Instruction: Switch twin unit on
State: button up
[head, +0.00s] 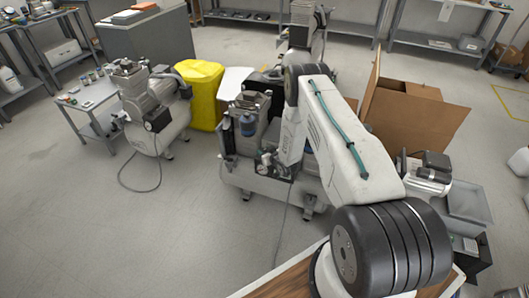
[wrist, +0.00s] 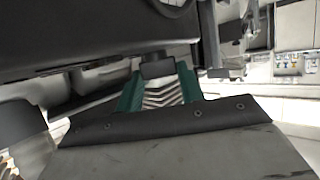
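The compressor in the middle of the head view, which looks like the twin unit (head: 246,178), has a pale tank, a gauge and a blue-grey canister on top. My arm reaches over it and hides its right part. My gripper cannot be made out clearly in the head view. In the wrist view my gripper (wrist: 158,82) has its two green fingers apart. A small dark block (wrist: 157,67) under a large dark housing (wrist: 90,35) lies between or just beyond the fingertips. I cannot tell whether they touch it, or whether it is the switch.
Another compressor (head: 152,108) stands at left beside a yellow bin (head: 200,92). An open cardboard box (head: 415,118) and grey crates (head: 466,202) are on the right. Shelves line the back. The floor at front left is clear apart from cables.

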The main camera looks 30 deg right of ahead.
jog(key=shift+a+m+h, duration=0.1)
jog(key=shift+m+h, duration=0.2)
jog(key=shift+h, duration=0.1)
jog(key=m+h, duration=0.1)
jog(key=m+g+h, duration=0.1)
jog(key=m+h, duration=0.2)
jog(key=h, duration=0.1)
jog(key=shift+w+a+m, duration=0.1)
jog(key=shift+a+m, duration=0.2)
jog(key=shift+a, duration=0.05)
jog(key=m+g+h, duration=0.4)
jog(key=m, duration=0.1)
jog(key=shift+w+a+h, duration=0.15)
jog(key=shift+w+h, duration=0.05)
jog(key=shift+h, duration=0.2)
jog(key=o, duration=1)
jog(key=shift+g, duration=0.3)
